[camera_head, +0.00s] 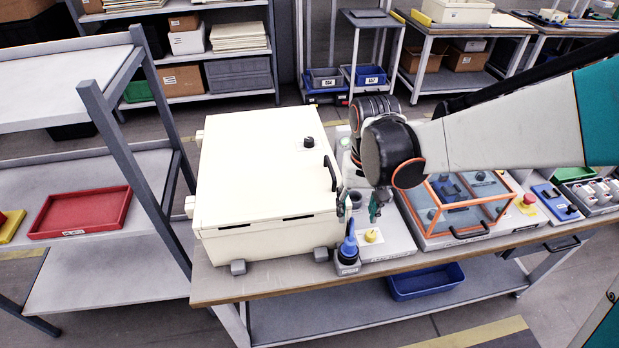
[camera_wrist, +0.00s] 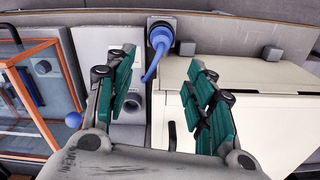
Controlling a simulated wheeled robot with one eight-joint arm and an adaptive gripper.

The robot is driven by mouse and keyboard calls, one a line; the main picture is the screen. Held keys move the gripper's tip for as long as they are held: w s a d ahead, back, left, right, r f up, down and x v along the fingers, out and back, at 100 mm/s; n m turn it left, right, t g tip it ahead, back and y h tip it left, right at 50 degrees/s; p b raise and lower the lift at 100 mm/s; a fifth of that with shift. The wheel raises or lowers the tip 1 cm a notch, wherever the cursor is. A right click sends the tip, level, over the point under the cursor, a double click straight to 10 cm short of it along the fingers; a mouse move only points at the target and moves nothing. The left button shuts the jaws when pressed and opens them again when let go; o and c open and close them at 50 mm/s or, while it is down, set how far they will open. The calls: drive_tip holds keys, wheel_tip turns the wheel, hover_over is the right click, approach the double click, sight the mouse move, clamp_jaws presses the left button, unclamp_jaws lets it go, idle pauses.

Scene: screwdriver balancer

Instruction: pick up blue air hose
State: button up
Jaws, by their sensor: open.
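The blue air hose (camera_head: 348,246) stands in a small dark grey holder (camera_head: 347,266) at the table's front edge, right of the cream cabinet. In the wrist view the blue air hose (camera_wrist: 157,45) shows a wide top part and a thin bent end that reaches toward the space between my fingers. My gripper (camera_head: 359,207) is open and empty just behind and above the hose in the head view. In the wrist view my gripper (camera_wrist: 158,85) has its green-padded fingers spread to either side of the hose's thin end, apart from it.
The large cream cabinet (camera_head: 262,180) stands close to the left of my gripper. A yellow knob (camera_head: 371,235) sits right of the hose. An orange-framed clear box (camera_head: 457,200) stands further right. A blue bin (camera_head: 427,281) lies on the lower shelf.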

sight(351, 240)
drive_tip(key=f, duration=0.3)
drive_tip(key=f+b, duration=0.1)
drive_tip(key=f, duration=0.1)
drive_tip(key=f+b, duration=0.1)
drive_tip(key=f, duration=0.2)
drive_tip(key=shift+s+a+f, duration=0.2)
drive_tip(key=shift+a+f, duration=0.05)
drive_tip(key=shift+f, duration=0.1)
drive_tip(key=shift+w+d+f+b, duration=0.1)
drive_tip(key=shift+f+b, duration=0.55)
drive_tip(key=shift+f, duration=0.85)
drive_tip(key=shift+w+f+b, duration=0.1)
drive_tip(key=shift+f+b, duration=0.55)
drive_tip(key=shift+f, duration=0.8)
clamp_jaws()
